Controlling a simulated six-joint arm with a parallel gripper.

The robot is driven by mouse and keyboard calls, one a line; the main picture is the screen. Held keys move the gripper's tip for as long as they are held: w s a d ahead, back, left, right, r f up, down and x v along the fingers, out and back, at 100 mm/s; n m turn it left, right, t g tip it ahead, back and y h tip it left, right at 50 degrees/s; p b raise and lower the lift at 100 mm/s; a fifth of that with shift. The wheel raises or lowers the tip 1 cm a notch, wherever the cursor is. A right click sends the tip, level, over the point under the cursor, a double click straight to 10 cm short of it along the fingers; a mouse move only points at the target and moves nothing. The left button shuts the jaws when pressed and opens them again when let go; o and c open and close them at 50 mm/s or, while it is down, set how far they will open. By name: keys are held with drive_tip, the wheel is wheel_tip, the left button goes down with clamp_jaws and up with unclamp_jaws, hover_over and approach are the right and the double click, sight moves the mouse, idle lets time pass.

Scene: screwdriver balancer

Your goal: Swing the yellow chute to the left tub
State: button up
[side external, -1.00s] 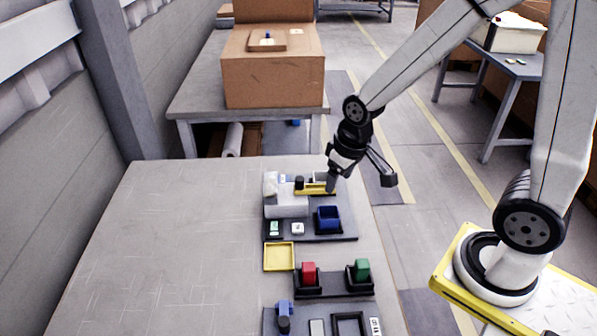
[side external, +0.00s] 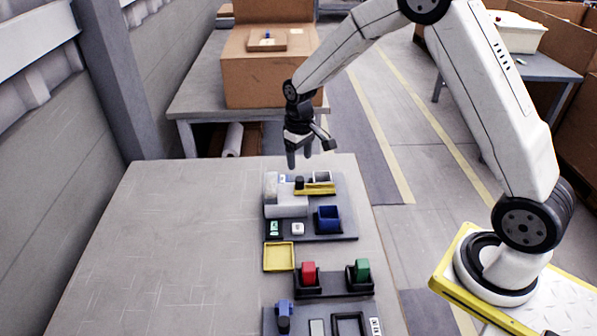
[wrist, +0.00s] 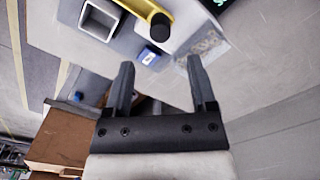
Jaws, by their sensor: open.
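The yellow chute (side external: 315,189) lies on the dark station at the far end of the table and points right from a black knob (side external: 299,182). In the wrist view the chute (wrist: 133,10) runs up and left from the knob (wrist: 160,24). A pale square tub (wrist: 100,18) is beside the chute; in the side view this tub (side external: 322,177) is behind it at the right. The left tub cannot be clearly made out. My gripper (side external: 299,160) is open and empty above the table's far edge, apart from the chute. Its parted fingers (wrist: 160,66) show in the wrist view.
The table's left side is clear.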

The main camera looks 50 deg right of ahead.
sight(300, 178)
drive_tip(key=shift+f, duration=0.15)
drive_tip(key=shift+f, duration=3.75)
clamp_jaws()
